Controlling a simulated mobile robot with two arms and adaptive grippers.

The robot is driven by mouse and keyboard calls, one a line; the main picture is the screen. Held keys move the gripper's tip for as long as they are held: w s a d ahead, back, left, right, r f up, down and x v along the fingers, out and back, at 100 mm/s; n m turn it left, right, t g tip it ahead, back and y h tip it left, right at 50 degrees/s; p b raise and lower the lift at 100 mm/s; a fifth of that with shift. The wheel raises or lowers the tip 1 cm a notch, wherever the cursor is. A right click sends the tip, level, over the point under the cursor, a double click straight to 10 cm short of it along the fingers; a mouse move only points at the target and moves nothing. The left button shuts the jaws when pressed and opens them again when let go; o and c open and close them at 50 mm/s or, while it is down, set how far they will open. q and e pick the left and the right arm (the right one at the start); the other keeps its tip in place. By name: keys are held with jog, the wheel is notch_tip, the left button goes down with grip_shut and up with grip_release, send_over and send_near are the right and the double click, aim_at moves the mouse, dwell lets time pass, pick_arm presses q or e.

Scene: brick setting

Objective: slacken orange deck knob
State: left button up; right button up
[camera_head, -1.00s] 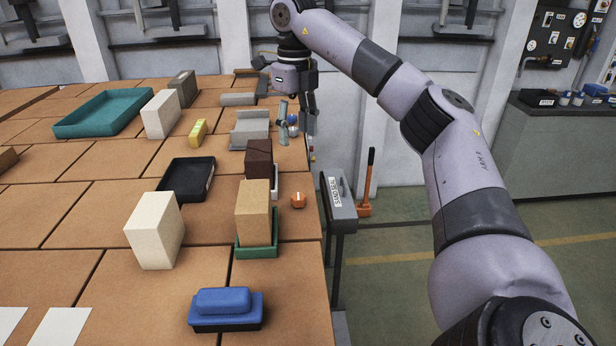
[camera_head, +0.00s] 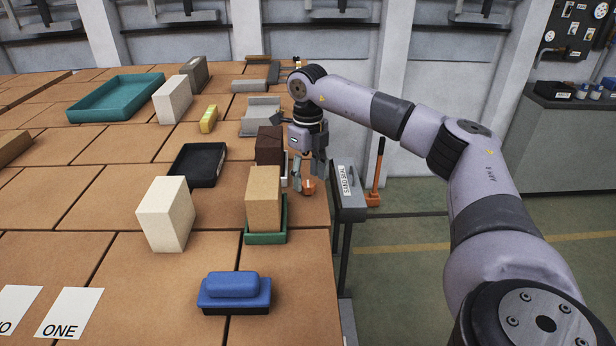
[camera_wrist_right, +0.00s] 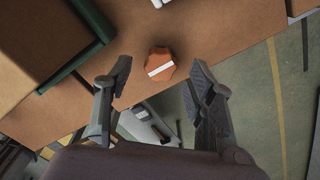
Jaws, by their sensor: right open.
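The orange deck knob (camera_head: 309,186) sits on the tiled deck near its right edge, just right of the tan block. In the right wrist view the knob (camera_wrist_right: 160,64) is a faceted orange piece with a white bar across its top. My right gripper (camera_head: 309,188) is open and points down over the knob. In the wrist view its two fingers (camera_wrist_right: 158,78) stand apart, one on each side below the knob, with nothing between them. Whether a finger touches the knob cannot be told. My left gripper is not in view.
A tan block (camera_head: 263,198) in a green tray (camera_head: 266,238) and a dark brown block (camera_head: 269,146) stand close left of the knob. A grey labelled stand (camera_head: 347,190) is beyond the deck edge. A blue-handled item (camera_head: 234,291) lies nearer, with clear deck around it.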

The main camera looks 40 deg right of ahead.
jog(key=shift+d+f, duration=0.1)
jog(key=shift+f, duration=0.8)
jog(key=shift+c, duration=0.2)
jog(key=c, duration=1.1)
